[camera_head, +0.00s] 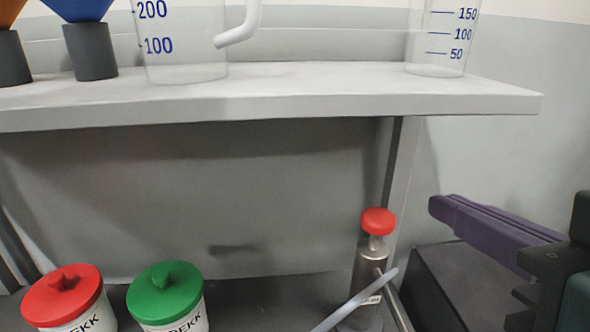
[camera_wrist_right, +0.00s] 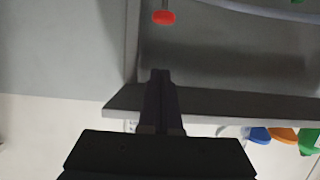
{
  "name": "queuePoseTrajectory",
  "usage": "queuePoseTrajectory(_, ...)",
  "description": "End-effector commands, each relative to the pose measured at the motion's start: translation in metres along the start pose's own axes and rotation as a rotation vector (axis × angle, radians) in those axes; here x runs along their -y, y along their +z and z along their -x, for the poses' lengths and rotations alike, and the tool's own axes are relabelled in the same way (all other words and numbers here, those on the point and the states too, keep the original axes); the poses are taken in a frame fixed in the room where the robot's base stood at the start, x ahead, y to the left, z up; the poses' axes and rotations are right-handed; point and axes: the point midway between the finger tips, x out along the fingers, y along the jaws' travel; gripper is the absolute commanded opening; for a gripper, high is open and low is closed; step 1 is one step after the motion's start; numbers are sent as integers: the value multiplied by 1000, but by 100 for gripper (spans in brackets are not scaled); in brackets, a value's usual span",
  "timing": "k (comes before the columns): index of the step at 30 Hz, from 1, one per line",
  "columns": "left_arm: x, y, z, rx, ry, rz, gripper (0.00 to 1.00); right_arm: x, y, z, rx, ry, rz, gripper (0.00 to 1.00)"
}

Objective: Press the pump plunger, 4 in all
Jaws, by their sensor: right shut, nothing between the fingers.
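The pump (camera_head: 368,268) is a grey metal cylinder standing at the lower right of the head view, below the shelf. Its red plunger knob (camera_head: 378,221) sits on top, with a short length of pale stem showing beneath it. In the right wrist view the red knob (camera_wrist_right: 164,17) is near the top edge, beyond my fingertips. My right gripper (camera_head: 440,207) is shut and empty. It is to the right of the knob in the head view, at about its height and apart from it. The same gripper shows in the wrist view (camera_wrist_right: 160,76). My left gripper is not in view.
A pale shelf (camera_head: 300,92) runs above the pump and carries two graduated beakers (camera_head: 185,45) (camera_head: 437,40) and funnels (camera_head: 90,45). Red-lidded (camera_head: 65,297) and green-lidded (camera_head: 166,294) jars stand at the lower left. A grey tube (camera_head: 352,302) crosses the pump's lower body.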

Motion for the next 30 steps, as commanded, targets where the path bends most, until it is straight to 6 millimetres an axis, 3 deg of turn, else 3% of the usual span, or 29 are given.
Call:
queuePoseTrajectory(1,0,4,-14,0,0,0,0,0,9,-4,-19,2,-2,0)
queuePoseTrajectory(4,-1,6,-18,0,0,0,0,1,9,-6,-41,5,-4,0)
queuePoseTrajectory(20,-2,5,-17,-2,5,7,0,1,5,-12,-51,5,-3,0)
queuePoseTrajectory(23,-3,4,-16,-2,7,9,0,1,4,-24,-51,5,-3,0)
queuePoseTrajectory(30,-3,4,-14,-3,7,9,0,1,2,-73,-51,5,-3,0)
